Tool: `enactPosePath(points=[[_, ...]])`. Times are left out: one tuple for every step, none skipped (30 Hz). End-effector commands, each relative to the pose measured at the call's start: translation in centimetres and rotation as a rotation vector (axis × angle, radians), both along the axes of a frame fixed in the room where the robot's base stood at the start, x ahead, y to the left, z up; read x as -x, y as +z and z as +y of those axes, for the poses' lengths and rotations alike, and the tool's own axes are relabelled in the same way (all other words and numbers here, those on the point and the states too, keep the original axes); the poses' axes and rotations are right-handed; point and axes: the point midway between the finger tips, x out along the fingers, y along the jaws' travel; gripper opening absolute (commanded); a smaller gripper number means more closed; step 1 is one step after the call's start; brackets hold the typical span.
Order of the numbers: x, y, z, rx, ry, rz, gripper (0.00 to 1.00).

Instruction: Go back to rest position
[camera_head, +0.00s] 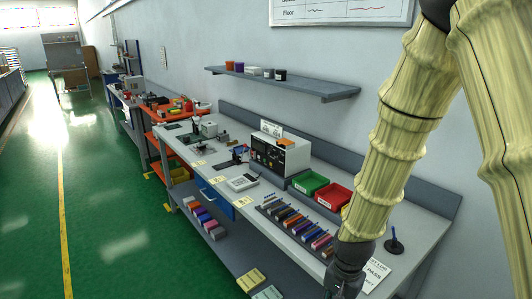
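My arm, with pale yellow ribbed links, hangs down the right side of the head view. Its dark end (347,272) is low at the bottom right, in front of the workbench (408,222). The fingertips of my gripper are not visible, being cut off by the lower frame edge or hidden behind the wrist. I cannot see whether anything is held.
On the bench stand a green bin (309,182), a red bin (334,196), a white instrument box (282,150) and a rack of coloured items (290,219). A wall shelf (284,84) holds small jars. The green floor (110,210) at left is clear.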

Motion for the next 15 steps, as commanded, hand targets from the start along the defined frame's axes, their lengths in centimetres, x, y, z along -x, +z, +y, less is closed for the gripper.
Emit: enactPosePath(points=[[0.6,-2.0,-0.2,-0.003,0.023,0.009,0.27],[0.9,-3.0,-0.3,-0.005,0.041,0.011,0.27],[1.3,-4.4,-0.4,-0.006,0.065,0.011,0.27],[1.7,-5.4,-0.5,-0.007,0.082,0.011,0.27],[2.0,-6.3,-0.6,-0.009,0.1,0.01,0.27],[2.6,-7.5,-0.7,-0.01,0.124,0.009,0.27],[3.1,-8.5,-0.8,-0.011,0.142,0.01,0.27],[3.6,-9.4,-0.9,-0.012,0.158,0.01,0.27],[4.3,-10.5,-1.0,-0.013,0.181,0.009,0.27],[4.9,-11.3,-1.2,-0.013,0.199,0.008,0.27],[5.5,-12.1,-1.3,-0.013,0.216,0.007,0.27],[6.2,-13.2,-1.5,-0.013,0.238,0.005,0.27],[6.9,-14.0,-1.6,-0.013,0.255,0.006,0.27],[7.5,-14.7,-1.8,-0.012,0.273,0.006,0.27],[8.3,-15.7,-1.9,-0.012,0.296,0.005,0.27]])
